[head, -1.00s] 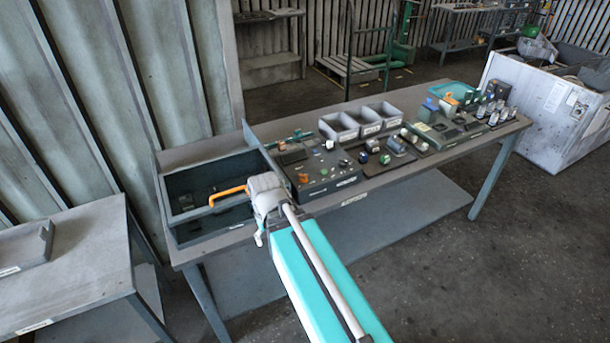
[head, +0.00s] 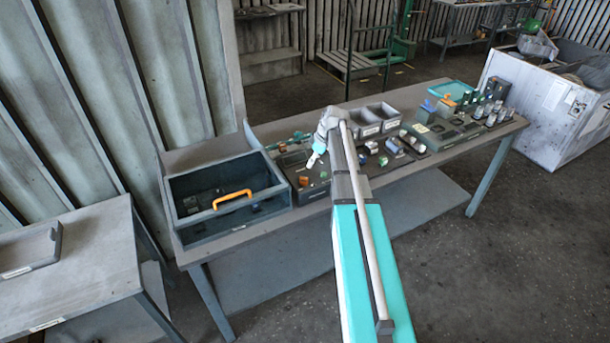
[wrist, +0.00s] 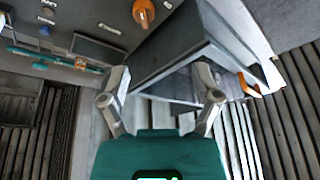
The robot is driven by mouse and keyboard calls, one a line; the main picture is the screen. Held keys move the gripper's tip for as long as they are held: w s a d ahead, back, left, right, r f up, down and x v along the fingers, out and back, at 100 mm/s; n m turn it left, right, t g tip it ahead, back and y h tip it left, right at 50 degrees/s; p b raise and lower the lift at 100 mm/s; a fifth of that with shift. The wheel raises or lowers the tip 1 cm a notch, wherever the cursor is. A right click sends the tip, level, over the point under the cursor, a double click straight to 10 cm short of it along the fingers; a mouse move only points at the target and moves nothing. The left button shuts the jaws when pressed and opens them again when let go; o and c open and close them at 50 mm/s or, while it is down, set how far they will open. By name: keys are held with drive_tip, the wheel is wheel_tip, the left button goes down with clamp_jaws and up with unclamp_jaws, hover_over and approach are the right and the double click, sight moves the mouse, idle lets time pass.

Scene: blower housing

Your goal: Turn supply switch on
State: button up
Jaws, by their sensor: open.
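A dark control panel (head: 318,189) lies on the bench, right of the open-topped box, partly hidden by my arm. It carries small knobs and a dark display; an orange knob (head: 303,181) shows on it. In the wrist view an orange knob (wrist: 143,12) stands on the grey panel surface at the top. I cannot tell which control is the supply switch or how it is set. My gripper (head: 316,158) is over the panel in the head view, apart from its controls. In the wrist view my gripper (wrist: 160,82) has its fingers spread with nothing between them.
The dark box (head: 187,229) with an orange handle (head: 232,198) stands at the bench's left end; its wall is close to my fingers in the wrist view. Grey bins (head: 366,131) and other devices fill the bench to the right.

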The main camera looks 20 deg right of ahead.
sight(304, 178)
drive_tip(key=shift+w+d+r+n, duration=0.15)
drive_tip(key=shift+w+d, duration=0.1)
drive_tip(key=shift+d, duration=0.35)
drive_tip(key=shift+w+d+r+n, duration=0.15)
drive_tip(key=shift+w+d, duration=0.05)
drive_tip(key=shift+d, duration=0.4)
drive_tip(key=shift+f, duration=0.1)
drive_tip(key=b+x, duration=1.2)
drive_tip(key=x, duration=0.1)
drive_tip(key=shift+w+a+f+b, duration=0.2)
drive_tip(key=shift+w+f+b, duration=0.05)
drive_tip(key=shift+b, duration=0.05)
clamp_jaws()
idle(0.4)
